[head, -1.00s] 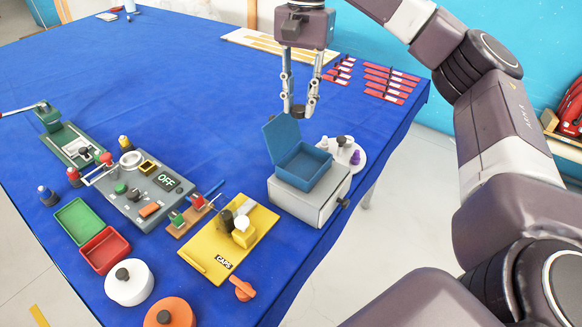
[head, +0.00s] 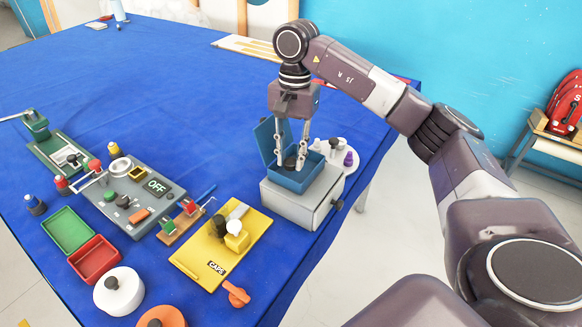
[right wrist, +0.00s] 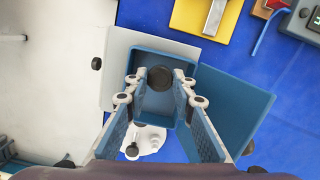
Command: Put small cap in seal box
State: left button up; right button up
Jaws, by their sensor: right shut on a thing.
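The seal box is a blue open box (head: 294,182), its hinged lid (head: 263,142) standing up at the left, on top of a pale grey box (head: 290,208). In the right wrist view the blue box (right wrist: 166,53) lies below my fingers with its lid (right wrist: 238,110) to the right. My right gripper (head: 290,163) reaches down into the blue box from above. It is shut on the small dark round cap (right wrist: 159,78), which shows between the fingertips inside the box outline. Whether the cap touches the box floor is hard to tell. My left gripper is not in view.
A white round stand (head: 346,158) with small pegs is close behind the blue box. A yellow CAPS board (head: 196,259) lies to the left front. Green (head: 66,229) and red (head: 97,257) trays and a grey panel are farther left. The blue table's back middle is clear.

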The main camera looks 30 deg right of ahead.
aim_at(292, 160)
notch_tip(292, 160, down, 4)
jog(key=shift+f+p, duration=0.1)
jog(key=shift+p, duration=0.35)
jog(key=o, duration=0.5)
jog(key=r, duration=0.2)
jog(key=r+b, duration=0.1)
jog(key=r, duration=0.1)
jog(key=r+b, duration=0.1)
jog(key=r, duration=0.2)
jog(key=shift+w+d, duration=0.3)
jog(key=r, duration=0.3)
jog(key=shift+d+r, duration=0.2)
jog(key=shift+r, duration=0.15)
jog(key=shift+w+r+p, duration=0.1)
jog(key=shift+r+p, duration=0.2)
jog(key=shift+r, duration=0.4)
